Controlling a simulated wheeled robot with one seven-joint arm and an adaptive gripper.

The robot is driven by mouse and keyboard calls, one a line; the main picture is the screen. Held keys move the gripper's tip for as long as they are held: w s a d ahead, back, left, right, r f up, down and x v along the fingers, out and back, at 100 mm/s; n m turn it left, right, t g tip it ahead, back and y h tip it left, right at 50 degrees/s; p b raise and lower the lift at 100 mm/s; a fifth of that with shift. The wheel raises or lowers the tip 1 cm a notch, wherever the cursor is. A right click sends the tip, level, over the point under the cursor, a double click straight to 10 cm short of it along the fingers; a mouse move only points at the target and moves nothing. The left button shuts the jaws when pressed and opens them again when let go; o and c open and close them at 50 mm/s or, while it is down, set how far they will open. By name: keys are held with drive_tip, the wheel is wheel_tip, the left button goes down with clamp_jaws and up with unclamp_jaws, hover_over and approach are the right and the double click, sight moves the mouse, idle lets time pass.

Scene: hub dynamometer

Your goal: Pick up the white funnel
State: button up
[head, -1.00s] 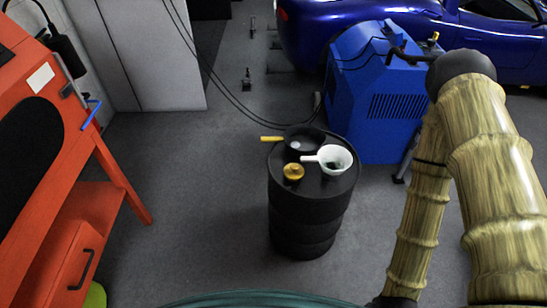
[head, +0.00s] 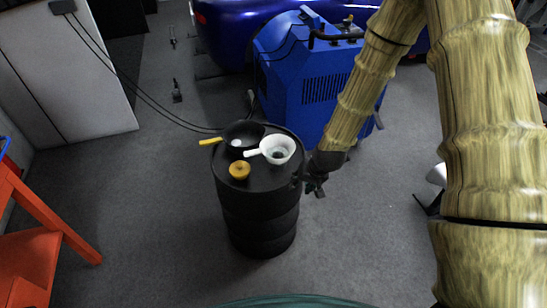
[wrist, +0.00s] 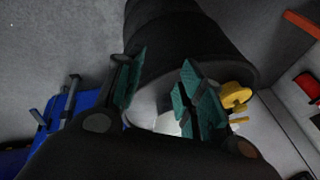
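The white funnel (head: 277,150) sits on top of a black drum (head: 258,205), its handle pointing left. In the wrist view a pale surface that looks like the funnel (wrist: 150,105) shows between my fingers, partly hidden by them. My gripper (head: 315,188) is just right of the drum's top edge, apart from the funnel in the head view. In the wrist view my gripper (wrist: 158,92) has its green-padded fingers spread, with no object clearly held.
A yellow-handled black funnel or pan (head: 243,134) and a yellow lidded item (head: 240,170) share the drum top, close to the white funnel. A blue machine (head: 305,85) stands behind.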

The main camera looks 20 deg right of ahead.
drive_tip(key=w+d+r+m+t+b, duration=0.1)
drive_tip(key=w+d+r+t, duration=0.15)
drive_tip(key=w+r, duration=0.75)
approach(288, 153)
drive_tip(key=shift+w+a+f+g+y, duration=0.1)
drive_tip(key=shift+w+f+g+y, duration=0.1)
drive_tip(key=shift+w, duration=0.2)
drive_tip(key=shift+w+a+f+g+y, duration=0.15)
drive_tip(key=shift+w+y, duration=0.05)
drive_tip(key=shift+w, duration=0.2)
drive_tip(key=shift+w+f, duration=0.3)
drive_tip(key=shift+f, duration=0.6)
drive_tip(key=shift+w+f, duration=0.35)
drive_tip(key=shift+f, duration=0.5)
drive_tip(key=shift+x, duration=0.85)
clamp_jaws()
